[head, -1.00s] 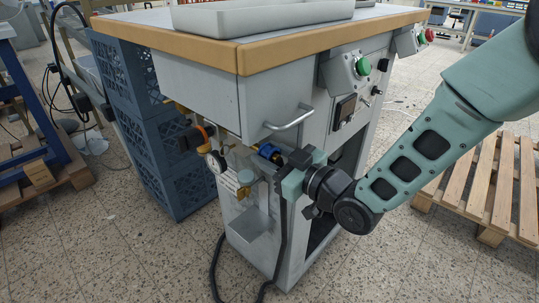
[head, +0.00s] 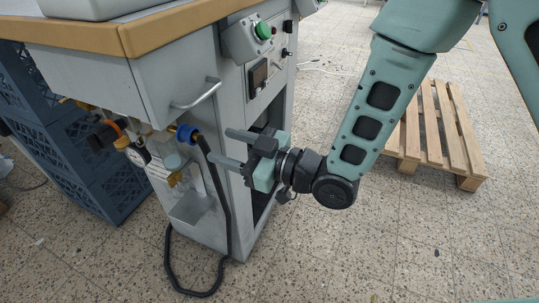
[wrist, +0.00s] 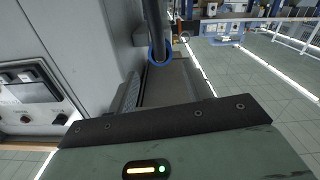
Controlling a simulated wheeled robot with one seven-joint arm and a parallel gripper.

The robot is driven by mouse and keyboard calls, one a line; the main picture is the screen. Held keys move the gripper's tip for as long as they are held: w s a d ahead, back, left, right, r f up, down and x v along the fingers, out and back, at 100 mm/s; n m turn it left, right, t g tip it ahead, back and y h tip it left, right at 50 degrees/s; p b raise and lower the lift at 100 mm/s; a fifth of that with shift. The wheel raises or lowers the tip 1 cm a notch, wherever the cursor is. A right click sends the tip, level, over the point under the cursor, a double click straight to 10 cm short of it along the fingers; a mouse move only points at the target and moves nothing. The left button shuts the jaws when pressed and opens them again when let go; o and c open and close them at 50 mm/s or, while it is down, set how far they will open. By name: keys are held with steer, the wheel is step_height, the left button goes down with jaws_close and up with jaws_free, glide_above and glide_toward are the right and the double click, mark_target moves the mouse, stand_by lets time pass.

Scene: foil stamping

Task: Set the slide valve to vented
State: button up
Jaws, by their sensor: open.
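A blue ring-shaped part (head: 186,135), which looks like the slide valve's sleeve, sits on the air fittings under the cabinet's drawer, with a black hose (head: 219,190) running down from it. It also shows as a blue ring (wrist: 152,56) in the wrist view. I cannot tell its setting. My gripper (head: 221,147) is open and empty, with two grey fingers pointing left toward the fittings. Its fingertips are to the right of the blue ring and appear apart from it. A round gauge (head: 139,155) and a brass part (head: 175,179) sit left of and below the ring.
The grey cabinet (head: 180,75) carries a metal handle (head: 197,93) and a green button (head: 263,30) above my gripper. Blue crates (head: 90,170) stand at left and a wooden pallet (head: 430,135) at right. The hose loops to the floor; front floor is clear.

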steer(key=v, duration=0.8)
steer(key=shift+d, duration=0.2)
